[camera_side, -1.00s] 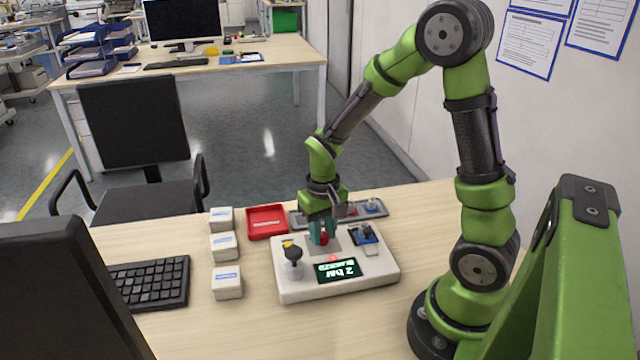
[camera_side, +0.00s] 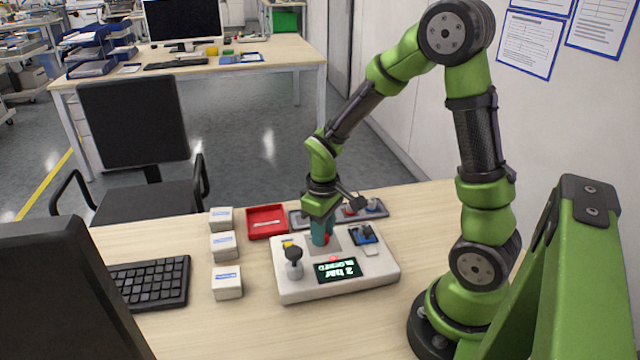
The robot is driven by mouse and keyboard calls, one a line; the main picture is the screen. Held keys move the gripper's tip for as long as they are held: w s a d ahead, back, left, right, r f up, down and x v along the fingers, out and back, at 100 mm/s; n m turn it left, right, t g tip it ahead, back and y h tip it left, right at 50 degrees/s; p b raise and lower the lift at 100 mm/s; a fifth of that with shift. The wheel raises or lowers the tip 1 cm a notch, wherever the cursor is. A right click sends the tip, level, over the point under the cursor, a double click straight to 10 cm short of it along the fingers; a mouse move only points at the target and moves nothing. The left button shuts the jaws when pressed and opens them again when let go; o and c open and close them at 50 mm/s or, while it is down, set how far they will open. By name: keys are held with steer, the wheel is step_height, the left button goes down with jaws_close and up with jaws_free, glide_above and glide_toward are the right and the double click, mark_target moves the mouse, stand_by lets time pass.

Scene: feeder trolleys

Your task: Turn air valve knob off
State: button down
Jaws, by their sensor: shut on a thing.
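A white control box (camera_side: 300,290) stands on the wooden table with a small dark display (camera_side: 350,269) that reads "2 bar" and a second line like "BLOCKED". My gripper (camera_side: 322,238) points down over the back middle of the box and is shut on a red knob (camera_side: 327,239). The teal fingers hide most of the knob, so its angle cannot be read. A black-topped lever (camera_side: 293,256) stands upright at the box's left. A blue switch part (camera_side: 365,234) sits at its back right.
Several small white boxes (camera_side: 227,282) and a black keyboard (camera_side: 150,284) are at left. The table front is clear.

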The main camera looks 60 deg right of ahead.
steer(key=c, duration=0.8)
jaws_free()
steer(key=shift+c, duration=0.2)
step_height(320, 180, up, 17)
